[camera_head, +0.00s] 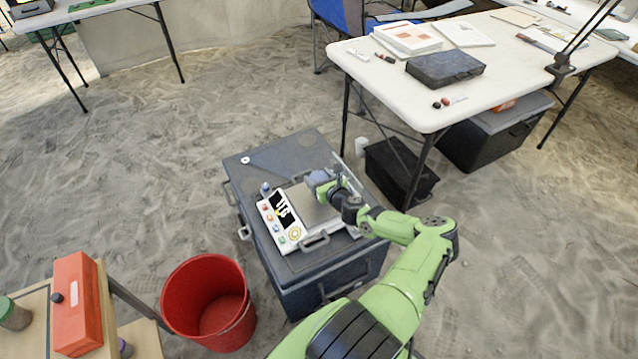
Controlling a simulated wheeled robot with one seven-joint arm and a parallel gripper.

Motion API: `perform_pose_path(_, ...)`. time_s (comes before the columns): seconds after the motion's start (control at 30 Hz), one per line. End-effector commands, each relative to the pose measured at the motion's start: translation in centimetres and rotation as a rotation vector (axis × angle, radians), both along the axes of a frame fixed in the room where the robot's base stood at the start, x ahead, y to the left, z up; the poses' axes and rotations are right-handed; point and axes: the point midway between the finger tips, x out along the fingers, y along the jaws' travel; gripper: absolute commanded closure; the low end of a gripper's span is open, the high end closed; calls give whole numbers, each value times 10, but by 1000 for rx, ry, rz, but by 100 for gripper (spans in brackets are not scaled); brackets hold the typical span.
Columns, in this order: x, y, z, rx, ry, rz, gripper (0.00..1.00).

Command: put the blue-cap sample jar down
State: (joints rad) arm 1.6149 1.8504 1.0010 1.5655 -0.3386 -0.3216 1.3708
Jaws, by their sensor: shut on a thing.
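My gripper (328,187) is at the end of the green arm, over the upper right part of a white device on a dark grey case. It is shut on a small blue-grey thing (317,177), which appears to be the blue-cap sample jar; the fingers and much of the jar are hard to make out. The white device (268,225) has a flat grey plate (308,208), coloured buttons and a dark display. I cannot tell whether the held jar touches the plate.
The dark grey case (300,147) has bare lid around the device. A small blue-topped item (265,188) stands at its left edge. A red bucket (207,303) is to the lower left, beside a wooden stand with an orange box (77,305). A white table (515,60) is upper right.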

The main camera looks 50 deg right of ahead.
Motion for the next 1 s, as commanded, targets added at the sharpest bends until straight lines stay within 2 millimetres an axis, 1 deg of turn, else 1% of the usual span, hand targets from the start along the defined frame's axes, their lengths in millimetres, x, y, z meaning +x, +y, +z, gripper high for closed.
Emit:
perform_pose_path(0.03,0,-1,21,-5,-3,1,75)
perform_pose_path(0.1,0,-1,41,-6,-2,1,75)
perform_pose_path(0.2,0,-1,65,-4,-3,2,75)
perform_pose_path(0.3,0,-1,79,-2,-3,0,75)
perform_pose_path(0.4,0,0,85,-2,-2,0,75)
perform_pose_path(0.8,1,2,84,0,-3,4,75)
perform_pose_path(0.87,5,8,88,-1,-6,16,75)
perform_pose_path(0.9,10,16,91,-2,-9,28,75)
perform_pose_path(0.97,19,34,98,-4,-13,59,75)
perform_pose_path(1.0,25,49,105,-6,-17,82,75)
